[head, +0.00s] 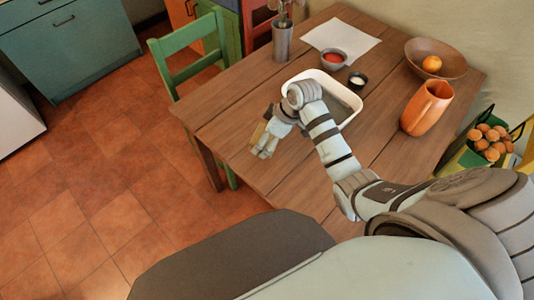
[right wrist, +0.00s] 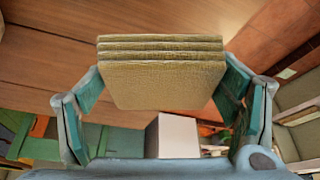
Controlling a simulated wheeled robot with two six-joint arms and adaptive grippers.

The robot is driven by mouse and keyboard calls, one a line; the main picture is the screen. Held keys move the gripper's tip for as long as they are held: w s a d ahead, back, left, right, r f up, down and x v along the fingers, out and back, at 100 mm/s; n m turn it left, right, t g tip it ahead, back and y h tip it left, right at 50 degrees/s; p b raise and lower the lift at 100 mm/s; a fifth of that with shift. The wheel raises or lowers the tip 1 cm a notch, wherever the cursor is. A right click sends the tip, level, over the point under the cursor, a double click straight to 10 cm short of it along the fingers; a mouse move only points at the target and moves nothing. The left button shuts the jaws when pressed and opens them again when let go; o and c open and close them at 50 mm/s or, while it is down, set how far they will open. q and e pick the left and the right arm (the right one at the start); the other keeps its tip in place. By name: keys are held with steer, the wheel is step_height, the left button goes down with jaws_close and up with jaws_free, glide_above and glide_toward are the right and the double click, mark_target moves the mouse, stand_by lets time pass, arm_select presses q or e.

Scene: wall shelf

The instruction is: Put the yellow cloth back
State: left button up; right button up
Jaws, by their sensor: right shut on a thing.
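The yellow cloth (right wrist: 162,84) is folded in several layers and sits between the fingers of my right gripper (right wrist: 160,92) in the right wrist view. The gripper is shut on it, with a finger pad at each side. In the head view my right gripper (head: 266,142) is over the left front part of the wooden table (head: 225,110), left of the white tray (head: 351,119). A little yellow shows at its fingers there. I cannot tell whether the cloth touches the tabletop. My arm hides part of the tray. My left gripper is not in view.
An orange pitcher (head: 425,110) and a brown bowl (head: 452,62) are at right. A green chair (head: 188,70) is at the left edge.

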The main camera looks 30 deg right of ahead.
mark_target(267, 144)
step_height(267, 144, down, 2)
steer(key=shift+f, duration=0.25)
steer(key=shift+s+f, duration=0.1)
steer(key=shift+f, duration=0.25)
steer(key=f, duration=0.1)
steer(key=f+b, duration=0.1)
steer(key=f, duration=0.1)
steer(key=shift+s, duration=0.35)
steer(key=shift+f+b, duration=0.3)
steer(key=shift+f, duration=0.05)
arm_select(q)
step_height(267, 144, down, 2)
arm_select(e)
steer(key=shift+w, duration=0.2)
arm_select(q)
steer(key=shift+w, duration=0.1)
arm_select(e)
steer(key=shift+f, duration=0.1)
steer(key=o, duration=1.3)
